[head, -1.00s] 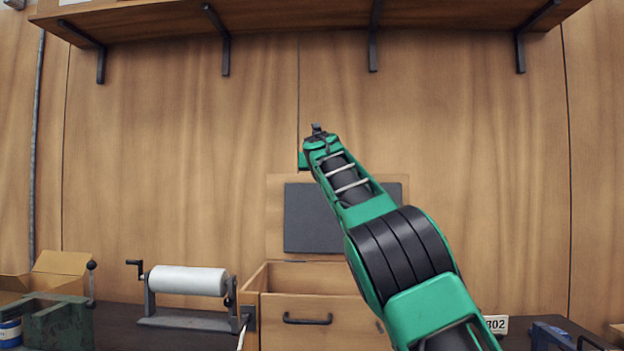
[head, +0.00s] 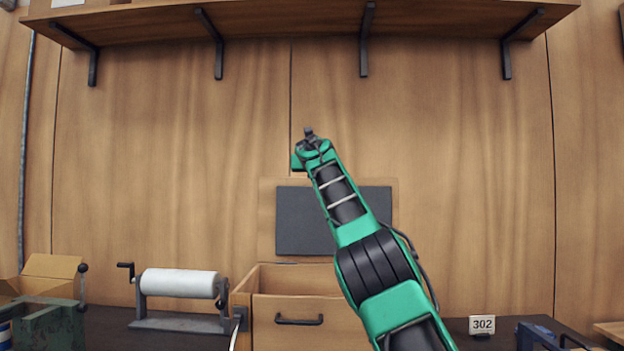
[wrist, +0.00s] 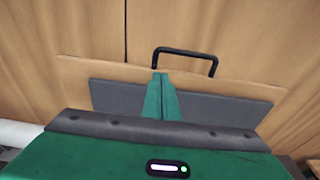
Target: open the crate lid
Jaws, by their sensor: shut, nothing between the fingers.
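The wooden crate (head: 275,335) stands on the dark bench, with a black handle on its front, and its top is open. Its lid (head: 266,225) stands raised behind the opening, near the wall, with a dark grey panel on its face. In the wrist view the lid (wrist: 75,68) shows a black bar handle (wrist: 185,51) at its top edge. My gripper (wrist: 160,98) is shut and empty in front of the lid. In the head view my gripper (head: 298,163) is near the lid's top edge, partly hidden by my wrist. I cannot tell whether it touches the lid.
A white roll on a stand (head: 178,284) is left of the crate. A cardboard box (head: 52,268) and a green metal block (head: 48,325) are at far left. A 302 sign (head: 482,325) and a blue tool (head: 535,335) are at right. A shelf (head: 300,25) hangs above.

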